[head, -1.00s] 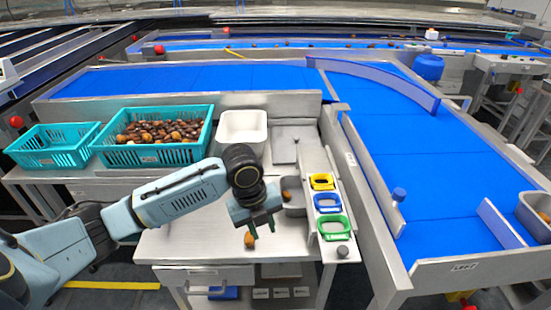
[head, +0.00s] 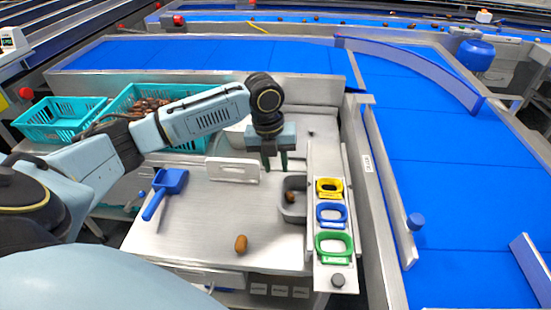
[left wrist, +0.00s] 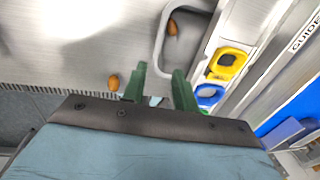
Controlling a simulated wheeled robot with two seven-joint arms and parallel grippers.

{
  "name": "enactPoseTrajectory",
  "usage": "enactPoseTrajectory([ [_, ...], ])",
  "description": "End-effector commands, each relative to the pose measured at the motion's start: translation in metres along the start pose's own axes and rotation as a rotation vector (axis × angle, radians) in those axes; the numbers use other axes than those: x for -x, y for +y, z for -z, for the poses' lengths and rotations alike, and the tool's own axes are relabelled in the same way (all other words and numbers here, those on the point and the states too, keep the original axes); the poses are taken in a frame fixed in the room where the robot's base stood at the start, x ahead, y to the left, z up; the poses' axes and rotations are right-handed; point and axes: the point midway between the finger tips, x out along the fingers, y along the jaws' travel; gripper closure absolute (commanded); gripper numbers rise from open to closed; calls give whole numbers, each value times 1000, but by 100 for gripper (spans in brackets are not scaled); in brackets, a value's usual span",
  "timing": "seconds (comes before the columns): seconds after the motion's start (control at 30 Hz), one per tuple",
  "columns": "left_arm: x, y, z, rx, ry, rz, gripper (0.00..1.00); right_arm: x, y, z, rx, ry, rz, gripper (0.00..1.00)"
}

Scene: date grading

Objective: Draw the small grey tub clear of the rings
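The small grey tub (head: 284,213) stands on the steel bench, close against the left side of the ring strip, with a brown date (head: 291,197) inside. The yellow ring (head: 329,181), blue ring (head: 331,223) and green ring (head: 334,253) lie in a row on that strip. My left gripper (head: 275,166) is open and empty, pointing down near the tub's back left corner. In the left wrist view the tub's rim (left wrist: 158,45) shows just beyond the parted green fingers; I cannot tell whether they touch it. My right gripper is out of view.
A loose date (head: 241,244) lies on the bench in front of the tub. Teal crates (head: 60,135) stand behind. A blue conveyor (head: 440,180) runs on the right. The bench's front left is clear.

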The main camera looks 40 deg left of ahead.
Motion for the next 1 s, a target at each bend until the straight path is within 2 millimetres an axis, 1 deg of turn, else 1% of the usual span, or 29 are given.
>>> enactPoseTrajectory([
  [0.03,-9,0,1,0,3,-2,71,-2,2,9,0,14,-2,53],
  [0.1,-22,0,1,0,2,-2,71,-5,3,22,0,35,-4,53],
  [0.2,-42,0,1,-1,3,-1,71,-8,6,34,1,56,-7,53],
  [0.23,-48,0,1,0,3,-2,71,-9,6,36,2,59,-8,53],
  [0.4,-81,0,1,0,2,-1,71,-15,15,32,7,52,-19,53],
  [0.6,-110,0,1,1,1,-1,71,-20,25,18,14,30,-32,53],
  [0.8,-122,0,0,-1,-1,-1,71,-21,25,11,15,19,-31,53],
  [1.0,-123,0,0,-2,-2,-1,71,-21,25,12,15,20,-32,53],
])
